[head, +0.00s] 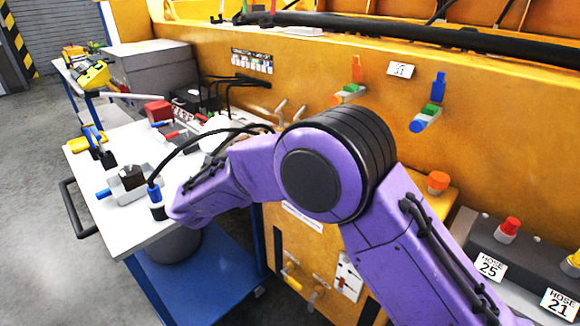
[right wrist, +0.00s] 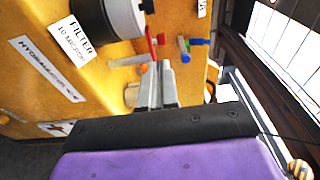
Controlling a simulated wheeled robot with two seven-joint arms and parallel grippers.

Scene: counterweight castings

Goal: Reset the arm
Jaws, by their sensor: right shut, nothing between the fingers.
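My right arm, purple with a black elbow joint, comes in from the lower right of the head view and bends left over the white-topped cart (head: 140,225). Its gripper cannot be made out in the head view. In the right wrist view my right gripper (right wrist: 158,72) is shut, its grey fingers together with nothing between them. The fingers point toward the yellow machine panel (right wrist: 40,90). A red lever or handle (right wrist: 150,45) shows just beyond the tips; whether they touch it I cannot tell. My left gripper is in neither view.
The orange-yellow machine wall (head: 300,75) runs behind the arm, with coloured hose fittings (head: 427,118). A dark block labelled HOSE 25 (head: 480,235) is at right. The cart holds several small parts. A black-and-white filter cylinder (right wrist: 120,18) hangs left of the fingers. Grey floor (head: 40,150) is clear at left.

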